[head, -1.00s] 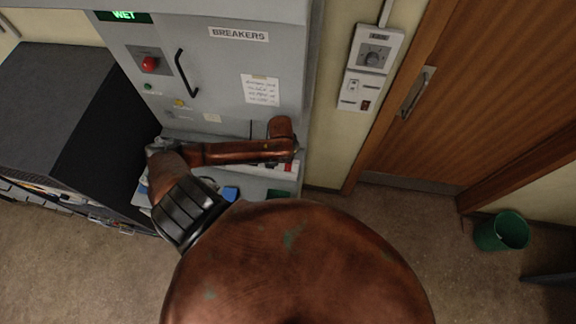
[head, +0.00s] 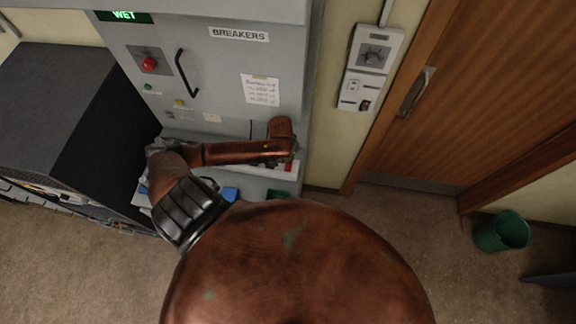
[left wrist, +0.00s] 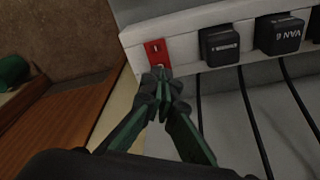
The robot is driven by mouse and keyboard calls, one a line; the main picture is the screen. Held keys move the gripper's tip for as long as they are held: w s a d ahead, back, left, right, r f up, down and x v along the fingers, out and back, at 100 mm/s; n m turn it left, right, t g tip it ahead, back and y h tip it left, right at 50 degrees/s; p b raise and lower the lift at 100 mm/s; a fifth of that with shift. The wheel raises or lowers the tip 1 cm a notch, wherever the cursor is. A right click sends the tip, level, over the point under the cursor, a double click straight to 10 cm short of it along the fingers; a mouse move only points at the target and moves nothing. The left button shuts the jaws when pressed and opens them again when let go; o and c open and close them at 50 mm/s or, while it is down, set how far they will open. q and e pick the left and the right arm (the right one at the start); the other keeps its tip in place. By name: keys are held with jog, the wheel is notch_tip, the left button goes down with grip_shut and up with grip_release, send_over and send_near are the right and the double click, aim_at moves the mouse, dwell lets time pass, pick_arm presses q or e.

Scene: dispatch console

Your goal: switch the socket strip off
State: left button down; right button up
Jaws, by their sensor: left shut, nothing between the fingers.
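The white socket strip (left wrist: 183,52) runs across the top of the left wrist view. Its red rocker switch (left wrist: 154,48) sits at the strip's left end, with a white mark on its upper half. My left gripper (left wrist: 160,76) is shut and empty, its tips at the lower part of the switch and hiding some of it. I cannot tell whether they touch or press it. In the head view the red switch (head: 288,167) shows small beside my arm, which hides most of the strip and the gripper. My right gripper is out of view.
Black plugs (left wrist: 220,45) and (left wrist: 279,33) sit in the strip, with cables hanging down. A grey breaker cabinet (head: 225,70) stands behind. A wooden door (head: 480,90) and a green bin (head: 502,232) are at the right.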

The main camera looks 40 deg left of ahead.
pick_arm(q)
jog(key=shift+f, duration=0.3)
jog(key=shift+f+b, duration=0.3)
jog(key=shift+f, duration=0.45)
dwell(0.6)
jog(key=shift+r, duration=0.1)
jog(key=shift+r+p, duration=0.8)
jog(key=shift+r, duration=2.65)
jog(key=shift+s, duration=0.1)
